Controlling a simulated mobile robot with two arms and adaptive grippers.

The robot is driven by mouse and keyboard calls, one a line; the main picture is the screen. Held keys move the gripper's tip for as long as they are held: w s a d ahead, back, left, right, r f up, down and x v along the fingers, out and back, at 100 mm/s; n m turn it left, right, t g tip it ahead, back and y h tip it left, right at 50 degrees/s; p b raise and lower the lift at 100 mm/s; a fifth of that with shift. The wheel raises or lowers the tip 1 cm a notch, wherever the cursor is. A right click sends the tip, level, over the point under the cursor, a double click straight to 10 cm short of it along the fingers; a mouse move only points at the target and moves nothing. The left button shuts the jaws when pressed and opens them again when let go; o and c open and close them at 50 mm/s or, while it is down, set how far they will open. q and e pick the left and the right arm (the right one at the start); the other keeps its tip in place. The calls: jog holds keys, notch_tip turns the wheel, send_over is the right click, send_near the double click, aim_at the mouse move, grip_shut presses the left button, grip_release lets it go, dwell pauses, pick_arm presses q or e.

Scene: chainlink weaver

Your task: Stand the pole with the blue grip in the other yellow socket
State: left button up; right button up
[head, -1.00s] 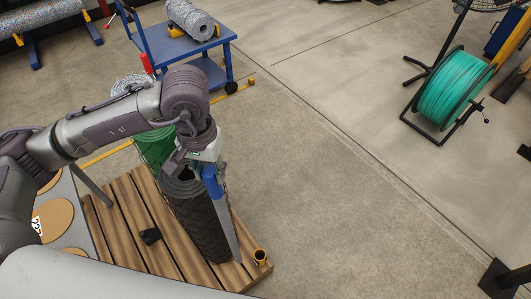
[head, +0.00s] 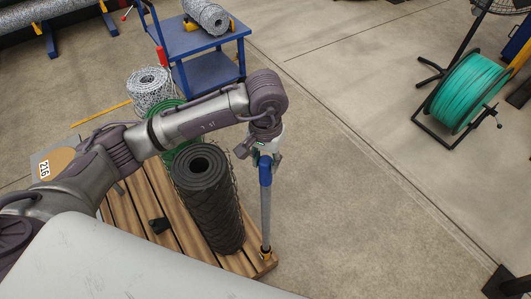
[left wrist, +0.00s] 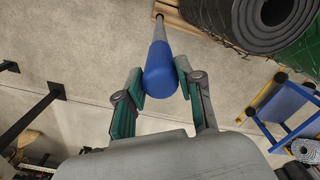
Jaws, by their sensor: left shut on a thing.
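The pole (head: 266,215) is grey with a blue grip (head: 265,171) at its top. It stands nearly upright in the head view, right of the dark mesh roll. Its lower end meets the yellow socket (head: 267,256) at the pallet's near right corner; I cannot tell how deep it sits. My left gripper (head: 264,155) is shut on the blue grip from above. In the left wrist view the grip (left wrist: 161,72) lies between both fingers (left wrist: 160,82), with the pole running away toward the pallet edge. My right gripper is not in view.
A blue cart (head: 210,72) stands behind. A green hose reel (head: 466,92) is at the right. The floor between is clear.

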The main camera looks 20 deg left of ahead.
aim_at(265, 189)
pick_arm(q)
notch_tip(265, 189, down, 3)
jog(key=shift+f+b, duration=0.15)
jog(key=shift+b, duration=0.45)
notch_tip(265, 189, down, 8)
jog(key=b, duration=0.9)
jog(key=shift+f, duration=0.25)
jog(key=shift+f+b, duration=1.1)
jog(key=shift+b, duration=0.2)
jog(key=o, duration=1)
jog(key=shift+o, duration=0.4)
jog(key=shift+f, duration=0.1)
